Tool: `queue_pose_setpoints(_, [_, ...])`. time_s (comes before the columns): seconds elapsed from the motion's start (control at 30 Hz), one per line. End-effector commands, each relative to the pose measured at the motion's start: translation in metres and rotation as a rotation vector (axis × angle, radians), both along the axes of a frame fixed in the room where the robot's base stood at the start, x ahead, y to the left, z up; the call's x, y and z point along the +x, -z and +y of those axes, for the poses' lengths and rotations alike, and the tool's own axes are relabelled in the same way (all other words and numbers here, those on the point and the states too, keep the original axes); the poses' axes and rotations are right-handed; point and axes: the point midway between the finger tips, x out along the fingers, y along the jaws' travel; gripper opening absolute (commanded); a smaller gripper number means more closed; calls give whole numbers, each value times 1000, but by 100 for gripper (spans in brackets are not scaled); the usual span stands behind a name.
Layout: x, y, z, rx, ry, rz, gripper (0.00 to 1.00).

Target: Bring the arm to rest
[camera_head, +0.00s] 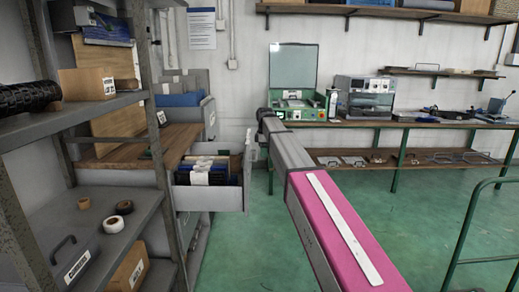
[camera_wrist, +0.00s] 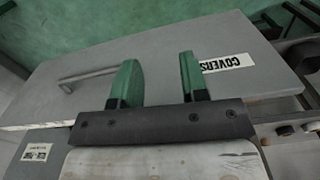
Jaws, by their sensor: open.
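My gripper shows in the wrist view (camera_wrist: 158,62) with its two green fingers apart and nothing between them. Behind the fingers is a grey drawer front (camera_wrist: 100,93) with a bar handle (camera_wrist: 85,76) and a white label reading COVERS (camera_wrist: 228,65). The handle lies left of the fingers, clear of them. In the head view my arm (camera_head: 318,205) stretches forward, and its far end is near the pulled-out drawer (camera_head: 210,200). My fingers cannot be made out clearly there.
The open drawer holds upright dark and pale items (camera_head: 207,172). A grey shelf rack (camera_head: 130,215) with tape rolls stands close on the left. A workbench (camera_head: 440,124) with a green case (camera_head: 292,105) runs along the back wall. A green rail (camera_head: 462,235) stands at right. Green floor is clear between.

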Motion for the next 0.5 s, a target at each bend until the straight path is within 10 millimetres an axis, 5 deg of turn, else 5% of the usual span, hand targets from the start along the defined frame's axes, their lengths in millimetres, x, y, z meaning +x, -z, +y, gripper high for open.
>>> queue_pose_setpoints(0.27, [-30,48,-22,-1,149,2,40])
queue_pose_setpoints(0.5, [-76,110,-53,-1,369,3,40])
